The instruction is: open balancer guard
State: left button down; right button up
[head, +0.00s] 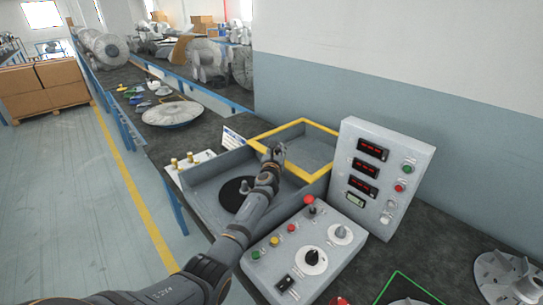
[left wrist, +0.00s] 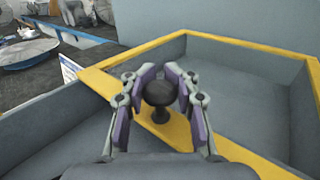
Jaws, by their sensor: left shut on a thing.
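The balancer guard (head: 320,125) is a grey box-shaped cover with a yellow rim, over the balancer on the bench. Its yellow edge also shows in the left wrist view (left wrist: 235,42). A dark round knob (left wrist: 160,93) stands on the near yellow bar. My left gripper (head: 274,150) is at this bar. In the left wrist view my left gripper (left wrist: 160,90) has its two purple-padded fingers on either side of the knob, closed on it. Below the guard a black disc (head: 236,190) shows in the grey tub, partly hidden by my arm. My right gripper is not in view.
A control box (head: 312,250) with knobs and buttons stands at the front, and an upright panel (head: 378,178) with red displays is right of the guard. A large metal disc (head: 172,113) lies on the bench further back. A finned impeller (head: 510,275) is at the right.

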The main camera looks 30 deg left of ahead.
pick_arm(q)
jog(key=shift+w+d+f, duration=0.35)
jog(key=shift+w+d, duration=0.15)
jog(key=shift+d, duration=0.05)
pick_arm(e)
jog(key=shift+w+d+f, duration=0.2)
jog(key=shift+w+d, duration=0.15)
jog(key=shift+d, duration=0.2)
pick_arm(q)
jog(key=c, duration=1.4)
grip_release()
jog(key=o, duration=0.4)
jog(key=shift+d+r, duration=0.2)
jog(key=shift+d, duration=0.1)
jog(key=shift+o, duration=0.2)
jog(key=shift+a, duration=0.1)
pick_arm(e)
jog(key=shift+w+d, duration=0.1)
pick_arm(q)
jog(key=shift+a, duration=0.1)
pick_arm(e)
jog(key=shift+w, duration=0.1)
pick_arm(q)
jog(key=shift+s+r, duration=0.1)
jog(key=shift+s, duration=0.05)
jog(key=v, duration=1.1)
jog(key=shift+s+d, duration=0.25)
jog(key=shift+s, duration=0.05)
